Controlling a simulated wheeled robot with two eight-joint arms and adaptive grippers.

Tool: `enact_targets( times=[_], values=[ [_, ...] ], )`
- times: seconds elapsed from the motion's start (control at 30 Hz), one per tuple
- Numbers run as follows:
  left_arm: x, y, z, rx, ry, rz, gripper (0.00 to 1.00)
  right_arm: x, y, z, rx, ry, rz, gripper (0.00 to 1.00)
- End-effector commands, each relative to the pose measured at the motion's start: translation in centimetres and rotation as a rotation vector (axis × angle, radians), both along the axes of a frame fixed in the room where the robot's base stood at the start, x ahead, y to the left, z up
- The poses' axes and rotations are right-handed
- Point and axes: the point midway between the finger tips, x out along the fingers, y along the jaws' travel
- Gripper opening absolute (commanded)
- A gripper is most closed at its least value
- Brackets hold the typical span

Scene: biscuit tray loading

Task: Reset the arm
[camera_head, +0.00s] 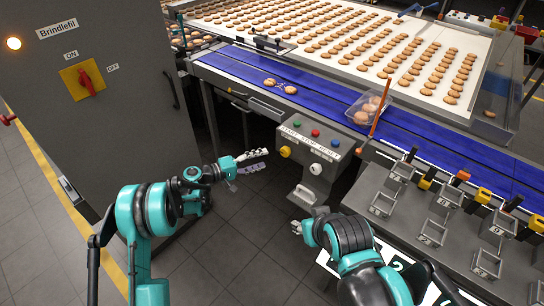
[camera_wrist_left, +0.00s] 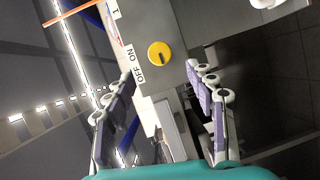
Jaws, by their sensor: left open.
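My left arm is teal and comes in from the left of the head view. Its gripper (camera_head: 256,161) is open and empty, held in the air over the floor between the grey cabinet and the control box. In the left wrist view the left gripper (camera_wrist_left: 163,82) shows two spread fingers with purple pads and nothing between them. My right arm comes in from the bottom of the head view. Its gripper (camera_head: 297,227) shows only a small pale part below the control box, too small to tell whether it is open or shut.
A grey control box (camera_head: 310,150) with coloured buttons stands right of my left gripper. A blue conveyor (camera_head: 235,68) carries loose biscuits and a clear tray (camera_head: 361,112) of biscuits. A grey cabinet (camera_head: 95,125) stands left. A rack table (camera_head: 455,250) stands right.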

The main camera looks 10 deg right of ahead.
Motion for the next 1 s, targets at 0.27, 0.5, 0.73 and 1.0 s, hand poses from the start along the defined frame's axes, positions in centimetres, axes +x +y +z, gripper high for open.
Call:
enact_targets(
  times=[0.27, 0.5, 0.73, 1.0],
  values=[
    [-0.5, 2.1, 0.2, 0.000, 0.000, 0.001, 0.56, 0.0, 0.0, 0.0, 0.000, 0.000, 0.000, 0.40],
    [-0.6, 2.1, 0.2, 0.000, 0.000, 0.000, 0.56, 0.0, 0.0, 0.0, 0.000, 0.000, 0.000, 0.40],
    [-0.6, 2.1, 0.4, 0.003, 0.000, 0.001, 0.56, 0.0, 0.0, 0.0, 0.000, 0.000, 0.000, 0.40],
    [-2.0, 3.8, 4.9, 0.177, -0.009, 0.046, 0.56, 0.0, 0.0, 0.0, 0.000, 0.000, 0.000, 0.40]
  ],
)
